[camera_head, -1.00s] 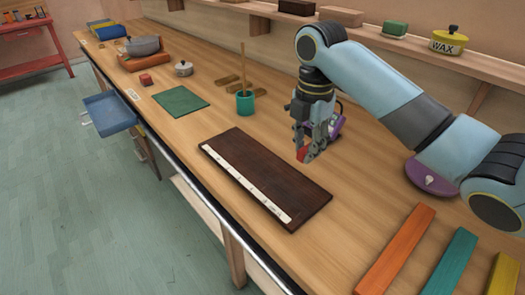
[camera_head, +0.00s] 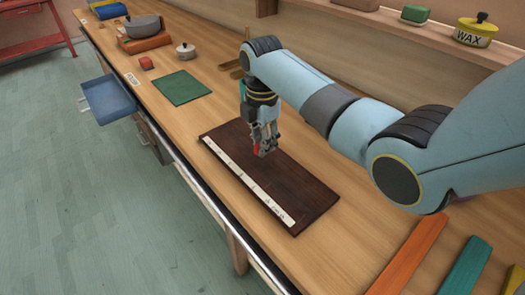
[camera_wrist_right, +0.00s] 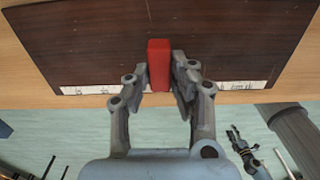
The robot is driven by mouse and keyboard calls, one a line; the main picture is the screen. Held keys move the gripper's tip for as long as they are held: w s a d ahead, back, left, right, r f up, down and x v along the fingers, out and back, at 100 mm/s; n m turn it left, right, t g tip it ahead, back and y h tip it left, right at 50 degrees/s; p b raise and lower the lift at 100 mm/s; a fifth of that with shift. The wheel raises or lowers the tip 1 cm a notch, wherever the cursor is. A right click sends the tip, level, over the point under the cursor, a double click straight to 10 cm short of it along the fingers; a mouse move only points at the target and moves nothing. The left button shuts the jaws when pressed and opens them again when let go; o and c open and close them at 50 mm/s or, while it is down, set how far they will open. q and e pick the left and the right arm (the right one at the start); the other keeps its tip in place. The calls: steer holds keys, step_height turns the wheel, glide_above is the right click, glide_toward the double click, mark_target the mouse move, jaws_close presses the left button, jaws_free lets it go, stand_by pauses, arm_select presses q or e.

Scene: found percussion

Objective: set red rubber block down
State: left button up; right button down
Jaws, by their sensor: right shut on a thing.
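The red rubber block (camera_wrist_right: 158,65) is held upright between the fingers of my right gripper (camera_wrist_right: 160,82) in the wrist view. In the head view, my right gripper (camera_head: 264,145) is over the dark wooden board (camera_head: 300,188), with a bit of the red block (camera_head: 257,149) showing at its fingertips. The board has a white marked strip (camera_head: 245,180) along its front edge. In the wrist view the block's near end overlaps this strip (camera_wrist_right: 215,87). I cannot tell whether the block touches the board. My left gripper does not show in the head view.
An open blue drawer (camera_head: 108,100) juts out at the front. Orange (camera_head: 408,258) and teal (camera_head: 462,268) bars lie at the near right.

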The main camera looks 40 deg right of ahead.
steer(key=shift+f, duration=1.9)
steer(key=c, duration=1.2)
jaws_free()
steer(key=shift+o, duration=0.2)
step_height(320, 180, up, 12)
steer(key=shift+r, duration=0.15)
